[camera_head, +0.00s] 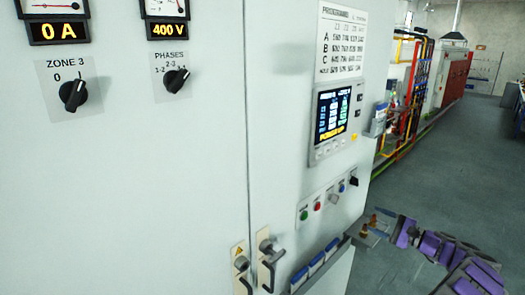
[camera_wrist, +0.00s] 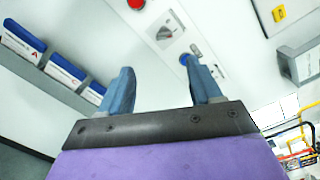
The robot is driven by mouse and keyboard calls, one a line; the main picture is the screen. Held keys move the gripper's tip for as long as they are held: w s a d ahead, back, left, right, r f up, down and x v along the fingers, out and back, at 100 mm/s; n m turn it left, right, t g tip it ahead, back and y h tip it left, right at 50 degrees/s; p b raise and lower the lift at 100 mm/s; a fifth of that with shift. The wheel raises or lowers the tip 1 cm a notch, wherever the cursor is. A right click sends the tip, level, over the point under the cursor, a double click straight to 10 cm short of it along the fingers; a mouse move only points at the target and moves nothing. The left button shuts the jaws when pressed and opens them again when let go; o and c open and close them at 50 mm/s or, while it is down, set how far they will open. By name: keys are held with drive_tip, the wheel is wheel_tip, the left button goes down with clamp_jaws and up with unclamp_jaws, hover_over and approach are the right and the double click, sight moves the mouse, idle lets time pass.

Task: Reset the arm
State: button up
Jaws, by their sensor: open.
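My gripper (camera_head: 376,222) is at the lower right of the head view, in front of the right part of a pale control cabinet (camera_head: 200,160). My purple arm reaches in from the lower right corner. In the wrist view my gripper (camera_wrist: 160,92) has its two blue-grey fingers spread apart with nothing between them. Beyond the fingers is the cabinet's button panel (camera_wrist: 165,30), with a red button, a rotary switch and a blue button. The same button panel (camera_head: 328,200) shows in the head view. I cannot tell the exact gap between fingertips and cabinet.
A rack of blue-and-white boxes (camera_head: 316,264) juts from the cabinet near my gripper. Door handles (camera_head: 268,262) stick out at the lower middle. A display screen (camera_head: 329,115) sits above the buttons. Coloured pipes (camera_head: 400,95) stand behind right. Grey floor (camera_head: 440,170) is open at right.

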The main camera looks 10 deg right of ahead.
drive_tip(key=a+r+n+g+y, duration=0.2)
drive_tip(key=a+r+n+g, duration=0.15)
drive_tip(key=a, duration=0.95)
drive_tip(key=s+a+r+n+g+b, duration=0.1)
drive_tip(key=s+a+n+g, duration=0.15)
drive_tip(key=s+a, duration=0.4)
drive_tip(key=s+a+r+n+g+b, duration=0.1)
drive_tip(key=s+a+r+n+g, duration=0.15)
drive_tip(key=a, duration=0.75)
drive_tip(key=s+a+n+g+b, duration=0.1)
drive_tip(key=s+a+g, duration=0.35)
drive_tip(key=a, duration=0.35)
drive_tip(key=s+a+f+n+g+h+b, duration=0.1)
drive_tip(key=s+a+f+n+h, duration=0.15)
drive_tip(key=s, duration=0.75)
drive_tip(key=s+a+f+n+g+h, duration=0.2)
drive_tip(key=s+f+h, duration=0.15)
drive_tip(key=s, duration=0.65)
drive_tip(key=s+d+f+n+h+b, duration=0.1)
drive_tip(key=s+d+f+h, duration=0.2)
drive_tip(key=s+d, duration=0.2)
drive_tip(key=s+d+f+n+h+b, duration=0.1)
drive_tip(key=s+d+h, duration=0.3)
drive_tip(key=s, duration=0.7)
drive_tip(key=shift+s+d+f+h, duration=0.25)
drive_tip(key=shift+d+f+h, duration=0.1)
drive_tip(key=shift+f, duration=0.55)
drive_tip(key=shift+c, duration=0.3)
